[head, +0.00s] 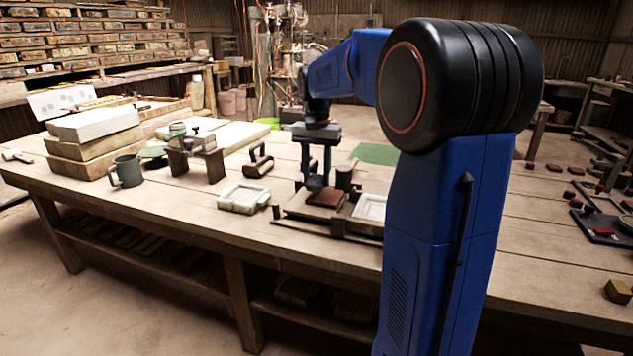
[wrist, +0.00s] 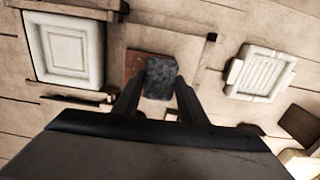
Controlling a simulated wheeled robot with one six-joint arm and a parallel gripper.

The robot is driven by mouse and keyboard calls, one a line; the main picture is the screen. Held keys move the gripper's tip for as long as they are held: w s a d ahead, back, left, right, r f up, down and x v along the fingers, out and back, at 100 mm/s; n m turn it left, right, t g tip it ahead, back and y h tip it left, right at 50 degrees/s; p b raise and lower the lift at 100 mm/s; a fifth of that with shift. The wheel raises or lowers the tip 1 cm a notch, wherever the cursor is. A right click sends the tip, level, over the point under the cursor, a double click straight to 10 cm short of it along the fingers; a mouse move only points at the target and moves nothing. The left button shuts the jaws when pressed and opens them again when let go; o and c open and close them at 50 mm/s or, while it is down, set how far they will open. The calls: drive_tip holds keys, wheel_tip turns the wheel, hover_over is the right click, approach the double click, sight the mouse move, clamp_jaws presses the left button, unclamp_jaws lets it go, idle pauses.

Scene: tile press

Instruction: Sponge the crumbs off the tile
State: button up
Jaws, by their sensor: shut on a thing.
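My gripper (head: 315,172) points down over the worktable, its two fingers shut on a dark grey sponge (head: 314,184). In the wrist view the sponge (wrist: 160,78) sits between the fingertips (wrist: 158,90). The reddish-brown tile (head: 327,197) lies on a low wooden stand just below the sponge. In the wrist view the sponge hides much of the tile (wrist: 133,64), whose left part shows. I cannot tell whether the sponge touches the tile. Crumbs are too small to make out.
A white mould (head: 370,207) lies right of the tile and another white mould (head: 243,197) left of it. A dark post (head: 343,176) stands close behind the tile. A wooden-handled block (head: 258,162), a green mug (head: 127,171) and stacked slabs (head: 95,135) are further left.

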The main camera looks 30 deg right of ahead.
drive_tip(key=shift+r, duration=2.5)
drive_tip(key=shift+d, duration=0.1)
